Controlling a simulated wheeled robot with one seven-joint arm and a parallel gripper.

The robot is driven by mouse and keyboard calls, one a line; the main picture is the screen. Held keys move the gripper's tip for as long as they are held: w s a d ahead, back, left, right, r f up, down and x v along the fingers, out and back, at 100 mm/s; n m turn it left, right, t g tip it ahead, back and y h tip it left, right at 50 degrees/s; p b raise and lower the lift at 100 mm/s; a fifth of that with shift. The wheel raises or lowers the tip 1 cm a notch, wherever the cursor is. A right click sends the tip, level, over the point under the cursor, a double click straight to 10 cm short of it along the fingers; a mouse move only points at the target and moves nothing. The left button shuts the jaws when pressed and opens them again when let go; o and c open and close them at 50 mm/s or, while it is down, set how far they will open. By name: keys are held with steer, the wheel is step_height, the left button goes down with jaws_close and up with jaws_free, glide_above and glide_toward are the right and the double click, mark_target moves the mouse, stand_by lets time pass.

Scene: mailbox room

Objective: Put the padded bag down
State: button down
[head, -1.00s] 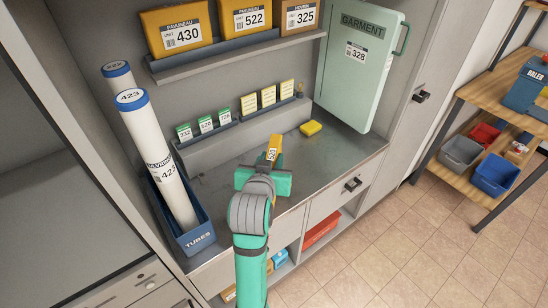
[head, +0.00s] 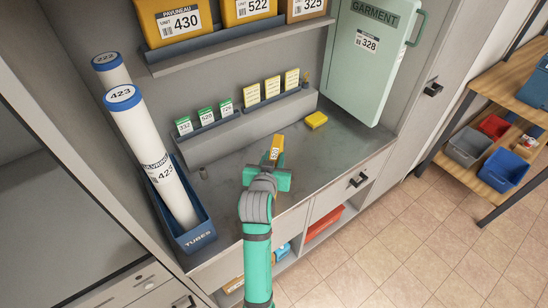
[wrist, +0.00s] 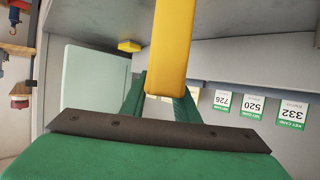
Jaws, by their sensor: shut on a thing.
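The padded bag (head: 277,147) looks like a narrow yellow piece with a white label, seen nearly edge-on. My gripper (head: 272,172) is shut on it and holds it over the grey counter (head: 230,184), towards the front edge. I cannot tell whether it touches the counter.
A small yellow block (head: 316,120) lies farther back on the counter. Card racks (head: 244,124) line the back. A blue bin (head: 195,238) with tall tubes stands left, a green garment case (head: 360,60) right. A shelf (head: 235,50) with parcels hangs above.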

steer(key=shift+f, duration=0.15)
steer(key=c, duration=1.4)
jaws_free()
steer(key=shift+f, duration=0.1)
